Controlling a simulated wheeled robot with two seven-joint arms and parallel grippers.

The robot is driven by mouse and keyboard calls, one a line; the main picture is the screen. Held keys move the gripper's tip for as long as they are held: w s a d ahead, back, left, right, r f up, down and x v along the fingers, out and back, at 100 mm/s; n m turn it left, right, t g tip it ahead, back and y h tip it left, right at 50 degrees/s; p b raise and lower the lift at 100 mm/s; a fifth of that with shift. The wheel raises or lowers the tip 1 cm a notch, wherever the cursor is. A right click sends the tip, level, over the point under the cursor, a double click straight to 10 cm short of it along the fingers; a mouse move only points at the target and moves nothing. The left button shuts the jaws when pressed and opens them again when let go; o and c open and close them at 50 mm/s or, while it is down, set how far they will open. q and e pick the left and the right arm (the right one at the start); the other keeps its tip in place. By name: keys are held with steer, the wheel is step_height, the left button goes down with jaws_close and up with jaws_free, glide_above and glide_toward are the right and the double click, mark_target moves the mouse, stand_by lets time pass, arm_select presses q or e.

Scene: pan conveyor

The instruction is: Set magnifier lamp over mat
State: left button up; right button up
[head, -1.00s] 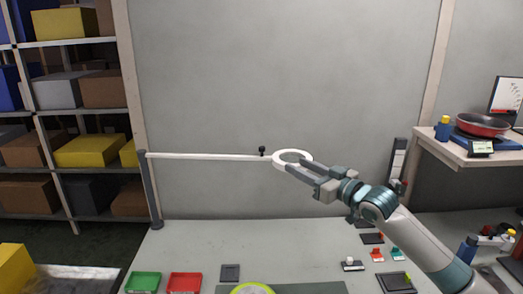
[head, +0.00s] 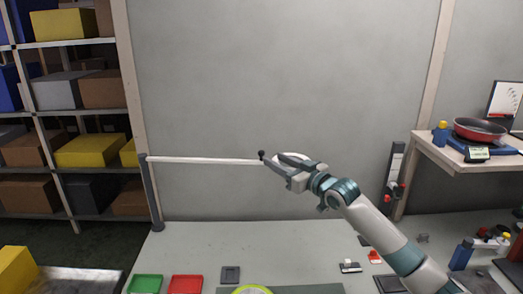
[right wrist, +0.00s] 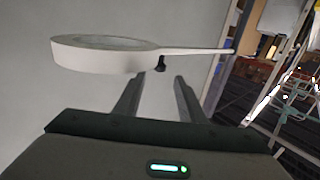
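The magnifier lamp has a white ring head (head: 294,157) on a thin white arm (head: 205,160) from a grey post (head: 151,192) at the left. A small black knob (head: 261,154) sits where the arm meets the ring. My right gripper (head: 271,159) is in front of the ring, partly hiding it, with its tips near the knob. In the right wrist view the gripper (right wrist: 158,78) has its fingers apart, and the knob (right wrist: 160,64) shows in the gap near the tips, under the ring (right wrist: 105,57). The green mat (head: 318,289) shows at the bottom edge. My left gripper is not in view.
A green tray (head: 145,284), a red tray (head: 185,284) and a dark grey block (head: 230,274) lie on the bench. A yellow-green round thing (head: 252,290) is by the mat. A red pan (head: 480,129) stands on the right shelf.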

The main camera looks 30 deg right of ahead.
mark_target(261, 153)
steer(key=w, duration=0.2)
steer(key=w+p, duration=0.1)
steer(key=w, duration=0.2)
steer(key=w+a+p, duration=0.1)
steer(key=w, duration=0.2)
steer(key=shift+w, duration=0.1)
jaws_close()
